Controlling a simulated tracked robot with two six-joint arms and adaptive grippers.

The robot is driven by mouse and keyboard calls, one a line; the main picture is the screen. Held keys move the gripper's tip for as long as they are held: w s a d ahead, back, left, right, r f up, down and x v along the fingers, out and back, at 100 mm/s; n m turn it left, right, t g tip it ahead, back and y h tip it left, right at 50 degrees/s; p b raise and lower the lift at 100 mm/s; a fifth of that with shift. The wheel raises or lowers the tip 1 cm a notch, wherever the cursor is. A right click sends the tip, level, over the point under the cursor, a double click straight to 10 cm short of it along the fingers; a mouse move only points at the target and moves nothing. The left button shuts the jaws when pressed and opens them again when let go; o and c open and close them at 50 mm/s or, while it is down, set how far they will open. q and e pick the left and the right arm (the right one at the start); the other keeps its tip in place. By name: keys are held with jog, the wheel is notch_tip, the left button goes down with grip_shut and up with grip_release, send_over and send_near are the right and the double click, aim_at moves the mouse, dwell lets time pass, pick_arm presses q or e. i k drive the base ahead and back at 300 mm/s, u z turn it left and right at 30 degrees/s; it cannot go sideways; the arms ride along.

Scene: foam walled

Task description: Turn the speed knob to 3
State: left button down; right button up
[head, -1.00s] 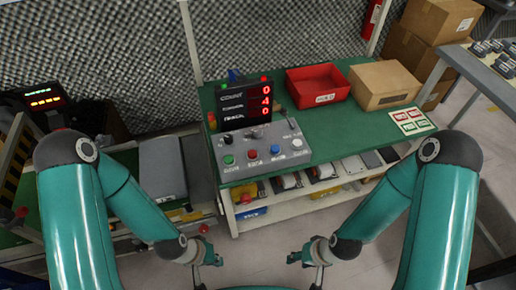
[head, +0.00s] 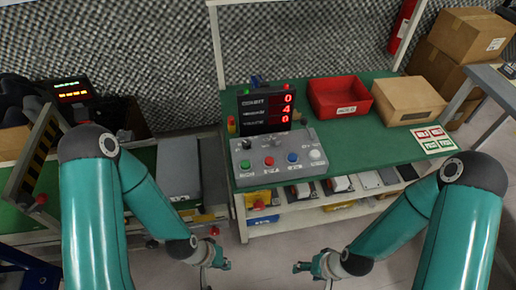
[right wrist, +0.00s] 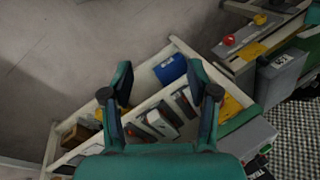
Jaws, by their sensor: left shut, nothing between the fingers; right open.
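The grey control panel (head: 277,175) stands on the left front of the green workbench, below a dark display (head: 266,108) that reads 0, 4 and 0 in red. A small black knob (head: 247,144) sits at the panel's upper left. Which control is the speed knob, and its pointer setting, are too small to tell. A row of green, red, blue and white buttons runs along the panel's front. My left gripper (head: 222,265) is shut and empty, in front of and below the bench. My right gripper (head: 300,268) is open and empty there too; its spread fingers show in the right wrist view (right wrist: 160,95).
A red bin (head: 340,111) and a cardboard box (head: 415,112) stand on the bench right of the panel. A lower shelf (head: 330,211) holds several parts.

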aim_at(246, 144)
jog(key=k, duration=1.05)
jog(key=u, duration=0.65)
jog(key=i, duration=1.2)
jog(key=u, duration=0.35)
